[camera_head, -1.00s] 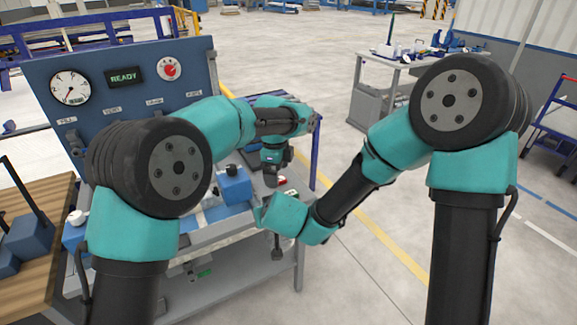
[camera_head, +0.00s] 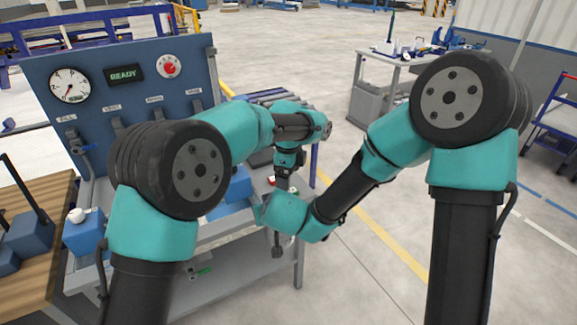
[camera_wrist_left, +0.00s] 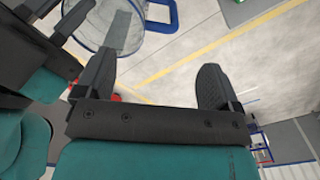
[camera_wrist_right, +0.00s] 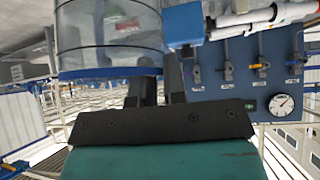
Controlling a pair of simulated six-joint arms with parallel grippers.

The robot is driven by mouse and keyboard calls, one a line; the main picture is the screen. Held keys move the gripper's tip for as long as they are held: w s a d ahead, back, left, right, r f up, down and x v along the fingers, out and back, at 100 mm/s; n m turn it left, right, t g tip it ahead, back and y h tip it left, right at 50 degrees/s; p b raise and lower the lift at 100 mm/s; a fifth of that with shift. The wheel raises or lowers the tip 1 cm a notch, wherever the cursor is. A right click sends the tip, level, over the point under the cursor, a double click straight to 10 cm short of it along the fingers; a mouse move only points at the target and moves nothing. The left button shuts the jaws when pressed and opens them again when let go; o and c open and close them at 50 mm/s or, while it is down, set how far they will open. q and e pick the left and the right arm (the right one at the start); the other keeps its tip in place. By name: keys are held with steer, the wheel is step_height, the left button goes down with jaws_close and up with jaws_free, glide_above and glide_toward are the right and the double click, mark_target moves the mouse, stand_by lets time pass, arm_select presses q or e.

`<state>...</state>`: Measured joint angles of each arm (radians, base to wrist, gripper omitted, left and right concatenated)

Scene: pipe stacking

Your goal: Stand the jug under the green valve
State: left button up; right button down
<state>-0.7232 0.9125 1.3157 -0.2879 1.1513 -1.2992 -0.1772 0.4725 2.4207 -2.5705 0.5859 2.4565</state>
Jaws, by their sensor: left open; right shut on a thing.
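The clear jug (camera_wrist_right: 110,35), with a blue band at one end, fills the upper left of the right wrist view. It also shows at the top left of the left wrist view (camera_wrist_left: 128,12). My right gripper (camera_wrist_right: 160,82) is shut at the jug's side; the exact contact is hard to see. My left gripper (camera_wrist_left: 155,80) is open and empty, with the jug near one finger. In the head view my left gripper (camera_head: 283,180) hangs just behind my right wrist, and the jug is hidden. I cannot make out which valve on the panel (camera_wrist_right: 235,80) is green.
The blue panel (camera_head: 140,98) carries a gauge (camera_head: 70,85), a READY display (camera_head: 125,76) and a red dial (camera_head: 168,66). Blue blocks (camera_head: 84,236) stand on the bench below. A wooden table (camera_head: 45,275) is at the left. Open floor (camera_head: 370,285) lies to the right.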

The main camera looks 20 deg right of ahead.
arm_select(q)
step_height(320, 180, down, 8)
steer(key=shift+f, duration=0.15)
stand_by(0.3)
steer(key=c, duration=0.9)
steer(key=shift+c, duration=1.4)
arm_select(e)
steer(key=c, duration=1.5)
jaws_free()
steer(key=o, duration=0.4)
steer(key=v, duration=0.7)
steer(key=shift+s+r, duration=0.2)
